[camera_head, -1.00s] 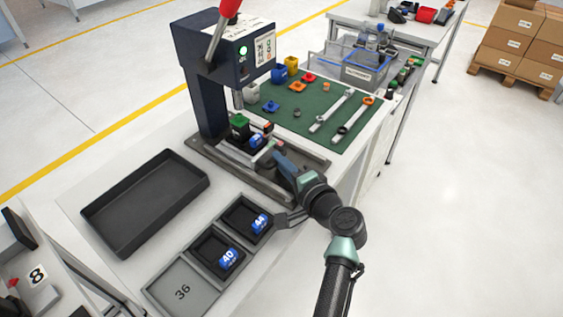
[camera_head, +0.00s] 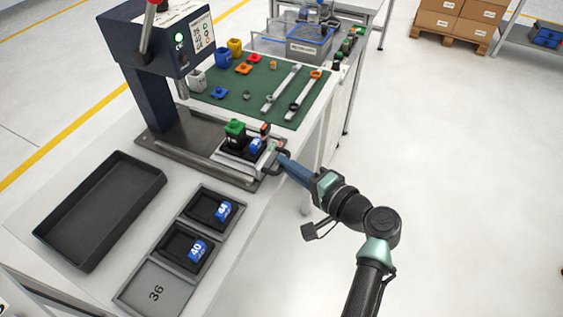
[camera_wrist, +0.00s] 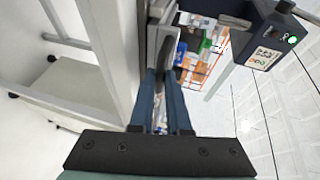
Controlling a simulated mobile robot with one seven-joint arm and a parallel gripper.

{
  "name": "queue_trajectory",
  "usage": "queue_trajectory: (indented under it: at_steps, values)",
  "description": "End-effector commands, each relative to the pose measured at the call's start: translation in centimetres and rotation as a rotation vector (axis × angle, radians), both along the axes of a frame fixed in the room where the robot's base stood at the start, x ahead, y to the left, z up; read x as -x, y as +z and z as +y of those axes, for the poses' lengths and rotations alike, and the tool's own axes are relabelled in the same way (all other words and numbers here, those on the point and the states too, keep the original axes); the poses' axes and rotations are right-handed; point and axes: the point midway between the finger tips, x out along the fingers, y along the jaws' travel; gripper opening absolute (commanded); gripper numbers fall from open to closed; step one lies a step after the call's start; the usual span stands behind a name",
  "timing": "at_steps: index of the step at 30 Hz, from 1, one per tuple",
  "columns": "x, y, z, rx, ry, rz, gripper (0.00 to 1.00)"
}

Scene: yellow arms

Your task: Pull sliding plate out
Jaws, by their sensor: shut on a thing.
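The sliding plate (camera_head: 226,161) is a light metal plate on the dark base of the press (camera_head: 150,75). It sits out to the right of the press spindle, near the table's edge. It carries a black holder with a green-topped part (camera_head: 235,131) and a blue part (camera_head: 256,144). A dark handle (camera_head: 285,155) is on its right end. My gripper (camera_head: 280,162) is shut on this handle, with the arm reaching in from the lower right. In the wrist view the blue fingers (camera_wrist: 167,85) close around the dark handle (camera_wrist: 181,60); the exact contact is partly hidden.
A black tray (camera_head: 60,238) and a rack (camera_head: 135,295) with bins 44 and 40 lie in front of the press. The floor (camera_head: 450,180) right of the table is free.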

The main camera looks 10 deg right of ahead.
Motion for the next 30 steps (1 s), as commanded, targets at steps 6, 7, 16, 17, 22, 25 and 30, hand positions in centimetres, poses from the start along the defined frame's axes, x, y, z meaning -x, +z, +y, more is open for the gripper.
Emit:
queue_trajectory:
  at_steps: [6,7,16,17,22,25,30]
  values:
    - [0.2,-0.2,-0.5,0.000,-0.010,0.005,0.27]
    - [0.2,-0.2,-0.4,0.000,-0.010,0.005,0.27]
    - [0.7,0.0,-0.7,0.000,-0.008,0.003,0.27]
    - [1.0,0.1,-0.9,0.000,-0.009,0.003,0.27]
    - [3.8,0.7,-2.6,0.002,-0.011,0.002,0.27]
    - [5.8,1.2,-3.8,0.001,-0.013,0.003,0.27]
    - [8.7,1.9,-5.6,0.001,-0.013,0.003,0.27]
